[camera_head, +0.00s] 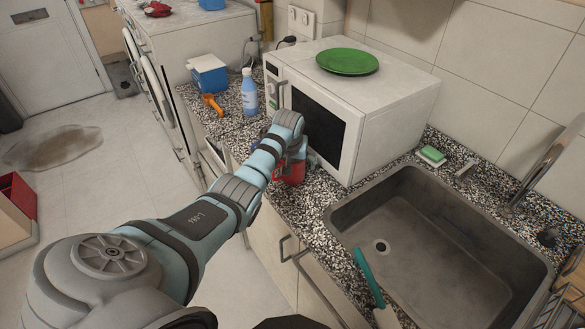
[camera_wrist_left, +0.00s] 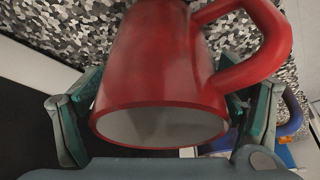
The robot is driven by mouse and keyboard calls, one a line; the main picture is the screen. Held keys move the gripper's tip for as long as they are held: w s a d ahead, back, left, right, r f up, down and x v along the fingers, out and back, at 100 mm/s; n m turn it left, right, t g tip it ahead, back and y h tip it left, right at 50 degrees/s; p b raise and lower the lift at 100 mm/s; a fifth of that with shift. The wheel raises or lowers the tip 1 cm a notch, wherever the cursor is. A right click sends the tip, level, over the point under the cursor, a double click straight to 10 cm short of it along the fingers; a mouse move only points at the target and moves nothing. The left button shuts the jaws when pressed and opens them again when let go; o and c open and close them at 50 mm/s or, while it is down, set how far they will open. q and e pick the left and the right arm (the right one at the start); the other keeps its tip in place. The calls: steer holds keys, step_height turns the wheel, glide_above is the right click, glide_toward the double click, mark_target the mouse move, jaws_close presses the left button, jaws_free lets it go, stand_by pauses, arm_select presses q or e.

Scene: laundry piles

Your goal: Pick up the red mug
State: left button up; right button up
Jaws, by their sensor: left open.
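The red mug (camera_head: 292,174) stands on the speckled counter in front of the microwave, partly hidden by my left arm and gripper in the head view. In the left wrist view the red mug (camera_wrist_left: 158,55) fills the upper middle, its pale opening facing the camera and its handle to the upper right. My left gripper (camera_head: 297,150) is at the mug. Its teal fingers show in the left wrist view (camera_wrist_left: 165,125), open, one on each side of the mug. Whether they touch it is unclear. My right gripper is not in view.
The white microwave (camera_head: 377,110) with a green plate (camera_head: 347,61) on top stands right behind the mug. A sink (camera_head: 430,250) lies to the right. A blue bottle (camera_head: 249,92), an orange object (camera_head: 212,104) and a blue-and-white box (camera_head: 208,74) stand farther back.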

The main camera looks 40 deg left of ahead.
arm_select(q)
steer(key=shift+s+r, duration=0.15)
steer(key=c, duration=1.6)
